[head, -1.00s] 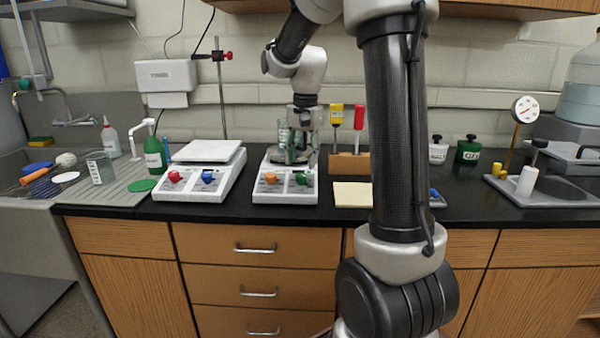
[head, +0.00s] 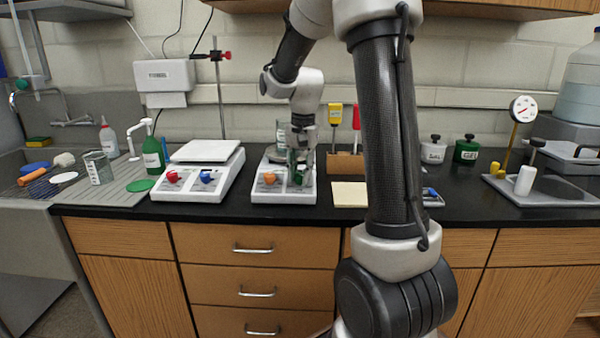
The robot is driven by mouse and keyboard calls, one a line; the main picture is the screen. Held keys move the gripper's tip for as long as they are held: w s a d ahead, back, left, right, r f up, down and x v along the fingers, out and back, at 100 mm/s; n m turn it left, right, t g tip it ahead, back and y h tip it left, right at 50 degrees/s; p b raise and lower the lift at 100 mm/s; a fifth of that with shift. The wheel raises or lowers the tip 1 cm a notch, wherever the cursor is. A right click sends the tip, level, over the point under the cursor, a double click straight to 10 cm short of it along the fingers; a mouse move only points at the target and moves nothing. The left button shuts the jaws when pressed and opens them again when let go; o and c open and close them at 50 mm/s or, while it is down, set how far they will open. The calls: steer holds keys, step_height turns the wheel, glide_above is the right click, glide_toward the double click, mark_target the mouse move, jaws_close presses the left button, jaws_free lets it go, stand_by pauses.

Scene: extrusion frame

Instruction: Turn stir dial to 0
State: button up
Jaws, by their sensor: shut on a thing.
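The right-hand white hot plate (head: 262,196) carries two dials on its sloped front, an orange dial (head: 270,179) on the left and a green dial (head: 297,181) on the right. My gripper (head: 300,178) points down over the right side of this front and is shut on the green dial, which is mostly hidden by its fingers. A glass beaker (head: 281,134) stands on the plate behind my gripper and is partly covered by it. Dial markings are too small to read.
A second white hot plate (head: 170,196) with red and blue dials stands to the left. A wooden block (head: 345,163) with yellow- and red-handled tools is behind right, with a cream pad (head: 349,194) before it. A retort stand (head: 219,90) rises behind.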

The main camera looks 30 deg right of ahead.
steer(key=shift+n, duration=0.3)
steer(key=n+h, duration=0.1)
steer(key=n, duration=0.4)
steer(key=shift+a+g, duration=0.1)
steer(key=shift+g, duration=0.2)
steer(key=n+h, duration=0.1)
steer(key=n, duration=0.5)
steer(key=shift+w, duration=0.1)
stand_by(0.4)
steer(key=o, duration=1)
steer(key=shift+a+r, duration=0.1)
